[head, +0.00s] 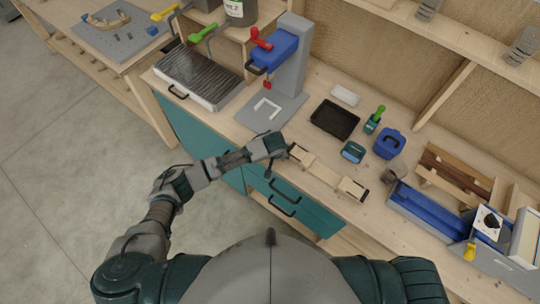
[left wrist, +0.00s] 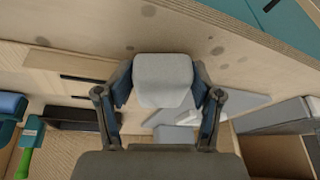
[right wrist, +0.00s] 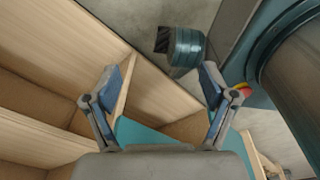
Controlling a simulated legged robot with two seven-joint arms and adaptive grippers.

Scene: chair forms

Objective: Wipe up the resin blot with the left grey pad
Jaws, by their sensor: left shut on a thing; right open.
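My left gripper (head: 273,150) is over the front of the wooden bench, left of a light wooden form (head: 328,174). In the left wrist view it is shut on the grey pad (left wrist: 163,80), a rounded light-grey block held between both fingers. The pad is over the bare bench top; I cannot tell whether it touches it. My right gripper (right wrist: 160,95) is open and empty in the right wrist view, and out of the head view.
A press with a grey base plate (head: 253,112) stands behind my left gripper. A black tray (head: 335,119), a teal device (head: 353,152) and a blue container (head: 389,143) stand behind the form. A blue trough (head: 430,209) is at right. Teal drawers (head: 295,200) front the bench.

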